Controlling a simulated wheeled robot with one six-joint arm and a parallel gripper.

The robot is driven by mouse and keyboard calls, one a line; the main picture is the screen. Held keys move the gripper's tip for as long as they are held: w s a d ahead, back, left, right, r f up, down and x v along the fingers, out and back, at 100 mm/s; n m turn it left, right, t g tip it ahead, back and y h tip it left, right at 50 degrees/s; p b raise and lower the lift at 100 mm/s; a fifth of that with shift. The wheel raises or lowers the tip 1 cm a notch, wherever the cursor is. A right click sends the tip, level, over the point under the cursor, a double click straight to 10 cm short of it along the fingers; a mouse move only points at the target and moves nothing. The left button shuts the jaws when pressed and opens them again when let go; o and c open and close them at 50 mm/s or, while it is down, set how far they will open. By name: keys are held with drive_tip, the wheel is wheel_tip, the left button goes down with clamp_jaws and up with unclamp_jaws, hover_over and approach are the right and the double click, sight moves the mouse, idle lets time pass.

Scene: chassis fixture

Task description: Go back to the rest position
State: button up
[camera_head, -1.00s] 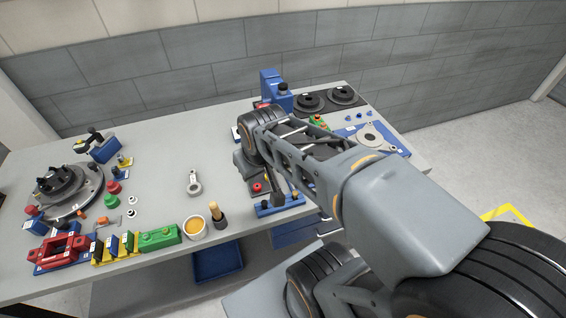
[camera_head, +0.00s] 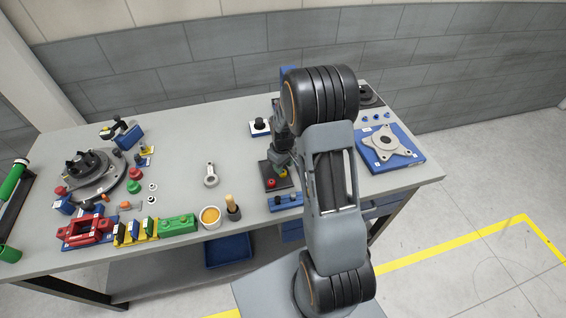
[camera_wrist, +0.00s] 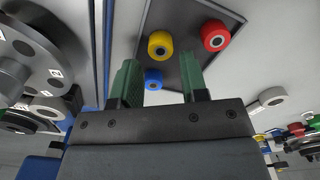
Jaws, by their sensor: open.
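My gripper (camera_wrist: 160,82) shows in the wrist view with two green fingers spread apart and nothing between them. Beyond the fingers is a dark plate (camera_wrist: 195,60) with a yellow roller (camera_wrist: 161,44), a red roller (camera_wrist: 215,36) and a small blue one (camera_wrist: 154,79). I cannot tell how far the fingertips are from it. In the head view my arm stands over the right part of the bench, and its links hide most of the gripper. The dark plate also shows there (camera_head: 268,184), left of my arm.
A round fixture (camera_head: 90,178), a red block (camera_head: 85,230), a green block (camera_head: 178,224) and an orange-filled cup (camera_head: 210,217) stand left. A blue tray with a metal flange (camera_head: 390,143) lies right of my arm.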

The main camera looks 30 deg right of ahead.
drive_tip(key=shift+f+b, duration=0.9)
drive_tip(key=shift+f, duration=0.8)
drive_tip(key=c, duration=0.7)
drive_tip(key=shift+r, duration=0.1)
drive_tip(key=shift+r, duration=0.1)
drive_tip(key=shift+r+p, duration=0.6)
drive_tip(key=shift+r, duration=0.35)
drive_tip(key=shift+r, duration=0.1)
drive_tip(key=shift+r+p, duration=0.85)
drive_tip(key=shift+r, duration=0.45)
